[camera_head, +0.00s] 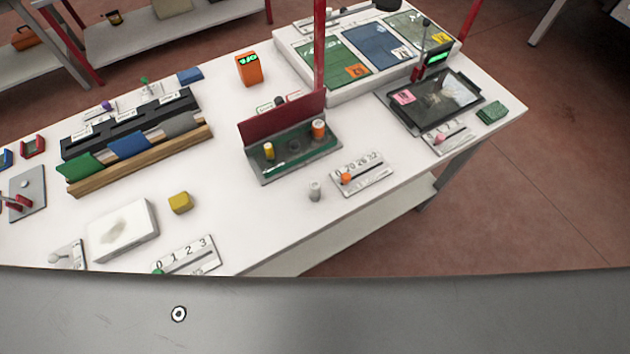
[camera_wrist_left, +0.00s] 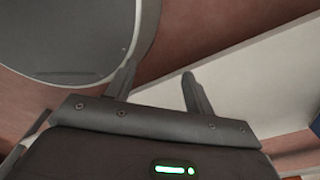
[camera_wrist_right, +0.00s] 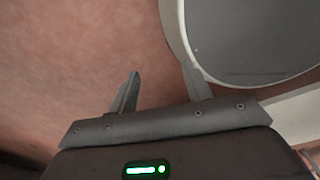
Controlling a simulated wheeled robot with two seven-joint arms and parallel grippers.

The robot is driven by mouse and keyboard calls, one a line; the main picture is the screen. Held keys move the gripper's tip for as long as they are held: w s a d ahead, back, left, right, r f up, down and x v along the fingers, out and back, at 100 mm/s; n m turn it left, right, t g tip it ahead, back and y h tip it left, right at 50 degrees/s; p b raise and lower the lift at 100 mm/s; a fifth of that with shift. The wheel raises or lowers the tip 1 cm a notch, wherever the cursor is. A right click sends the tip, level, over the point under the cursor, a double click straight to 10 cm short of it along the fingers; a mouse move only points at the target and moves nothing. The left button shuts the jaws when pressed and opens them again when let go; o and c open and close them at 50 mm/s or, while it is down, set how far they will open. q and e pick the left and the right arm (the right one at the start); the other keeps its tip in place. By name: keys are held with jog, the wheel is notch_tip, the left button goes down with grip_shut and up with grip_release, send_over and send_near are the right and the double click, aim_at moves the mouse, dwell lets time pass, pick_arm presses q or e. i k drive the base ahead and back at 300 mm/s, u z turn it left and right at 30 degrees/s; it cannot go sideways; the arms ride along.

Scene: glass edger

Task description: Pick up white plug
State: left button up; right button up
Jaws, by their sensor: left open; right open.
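The white plug (camera_head: 315,191) is a small pale cylinder standing on the white table, left of a slider plate with an orange knob (camera_head: 361,175). It stands in front of a grey fixture (camera_head: 296,160) that holds a yellow plug (camera_head: 269,151) and an orange plug (camera_head: 319,130). My left gripper (camera_wrist_left: 158,70) shows in the left wrist view, open, with nothing between its fingers. My right gripper (camera_wrist_right: 161,72) shows in the right wrist view, also open and empty. Neither gripper shows in the head view. The plug shows in neither wrist view.
A red panel (camera_head: 282,122) stands behind the fixture, with a red post near it. A yellow block (camera_head: 180,202), a white block (camera_head: 122,230) and a numbered slider plate (camera_head: 188,255) lie to the left. A dark screen tray (camera_head: 435,102) lies right. Bare tabletop surrounds the plug's front.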

aim_at(314, 185)
jog(key=u, duration=2.6)
jog(key=k, duration=1.9)
jog(key=z, duration=2.25)
